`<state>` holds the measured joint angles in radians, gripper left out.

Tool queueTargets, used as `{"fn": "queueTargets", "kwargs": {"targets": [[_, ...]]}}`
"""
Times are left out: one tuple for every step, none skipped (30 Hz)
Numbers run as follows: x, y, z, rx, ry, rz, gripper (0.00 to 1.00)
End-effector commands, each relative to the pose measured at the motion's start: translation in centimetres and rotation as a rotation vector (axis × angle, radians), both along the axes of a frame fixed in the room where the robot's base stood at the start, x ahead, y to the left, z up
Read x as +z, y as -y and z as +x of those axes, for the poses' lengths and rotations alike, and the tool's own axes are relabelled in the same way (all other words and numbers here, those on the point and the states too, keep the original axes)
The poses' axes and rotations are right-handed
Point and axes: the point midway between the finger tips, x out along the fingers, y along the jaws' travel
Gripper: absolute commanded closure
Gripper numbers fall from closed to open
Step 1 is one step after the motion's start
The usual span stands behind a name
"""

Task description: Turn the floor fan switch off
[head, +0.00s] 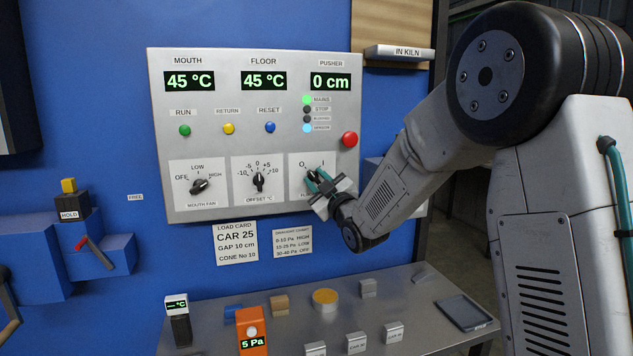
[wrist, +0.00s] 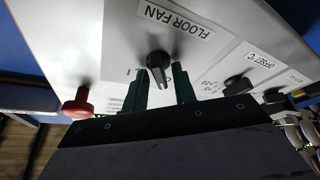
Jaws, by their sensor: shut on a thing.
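The floor fan switch (head: 313,174) is a small black knob on the lower right plate of the grey control panel (head: 225,80), with O and I marks above it. It also shows in the wrist view (wrist: 158,60), below an upside-down FLOOR FAN label (wrist: 174,18). My gripper (head: 319,183) is at this plate, with its green fingers on either side of the knob; it is shut on the knob. In the wrist view the fingertips (wrist: 160,88) reach toward the panel face. The gripper hides part of the plate, and I cannot tell which mark the knob points to.
A red button (head: 349,139) sits just above and right of the switch. The offset knob (head: 258,181) and mouth fan knob (head: 199,186) are to the left. A metal table (head: 400,290) with small blocks and an orange 5 Pa meter (head: 251,331) stands below.

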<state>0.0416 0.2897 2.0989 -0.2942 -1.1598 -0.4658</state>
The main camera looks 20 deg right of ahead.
Motion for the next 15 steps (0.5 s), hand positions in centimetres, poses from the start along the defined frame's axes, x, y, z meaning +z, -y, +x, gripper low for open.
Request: {"fn": "queueTargets", "kwargs": {"targets": [[-0.20, 0.05, -0.03, -0.001, -0.005, -0.018, 0.96], [-0.21, 0.04, -0.03, 0.000, -0.005, -0.028, 0.96], [-0.22, 0.01, -0.03, 0.000, -0.005, -0.040, 0.96], [-0.22, 0.01, -0.03, 0.000, -0.005, -0.047, 0.96], [-0.22, 0.01, -0.03, 0.000, -0.005, -0.053, 0.96], [-0.22, 0.01, -0.03, 0.000, -0.005, -0.060, 0.96], [-0.22, 0.01, -0.03, -0.001, -0.005, -0.065, 0.96], [-0.22, 0.01, -0.03, 0.000, -0.005, -0.068, 0.96], [-0.22, 0.00, -0.02, 0.000, -0.005, -0.072, 0.96], [-0.22, 0.00, -0.02, 0.000, -0.005, -0.075, 0.96], [-0.23, 0.00, -0.02, 0.000, -0.005, -0.076, 0.96], [-0.23, 0.00, -0.02, 0.000, -0.005, -0.077, 0.96], [-0.23, 0.00, -0.02, 0.000, -0.005, -0.078, 0.96], [-0.23, 0.00, -0.02, 0.000, -0.005, -0.078, 0.96], [-0.23, -0.02, -0.03, 0.000, -0.005, -0.078, 0.96]]}}
